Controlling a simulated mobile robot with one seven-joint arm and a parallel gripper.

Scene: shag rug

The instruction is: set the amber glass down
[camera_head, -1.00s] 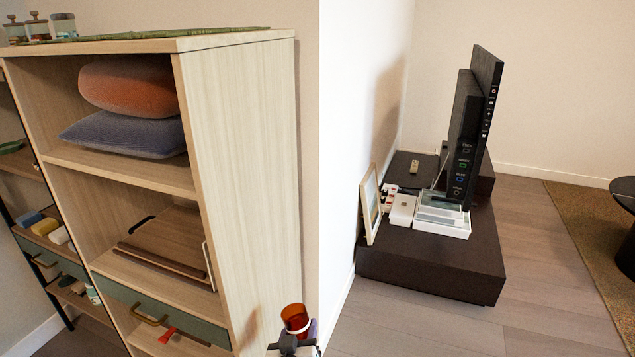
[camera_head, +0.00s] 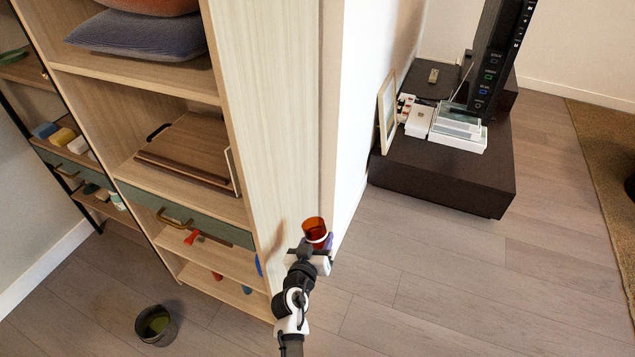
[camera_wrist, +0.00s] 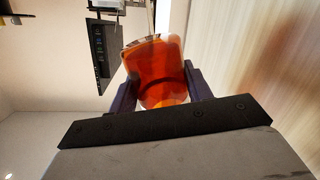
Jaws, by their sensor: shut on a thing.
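The amber glass (camera_head: 315,230) is a small orange-brown see-through tumbler. My gripper (camera_head: 318,243) is shut on it and holds it in the air beside the right side panel of the wooden shelf unit. In the wrist view the amber glass (camera_wrist: 156,72) sits between the two dark fingers of my gripper (camera_wrist: 160,90), one on each side. Its lower part is partly hidden by the gripper body. What lies directly beneath the glass is hard to tell.
The pale wooden shelf unit (camera_head: 262,120) stands close on the left, with cushions, a wooden board and a drawer. A dark pot (camera_head: 156,325) stands on the floor at lower left. A low dark media bench (camera_head: 440,180) is behind right.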

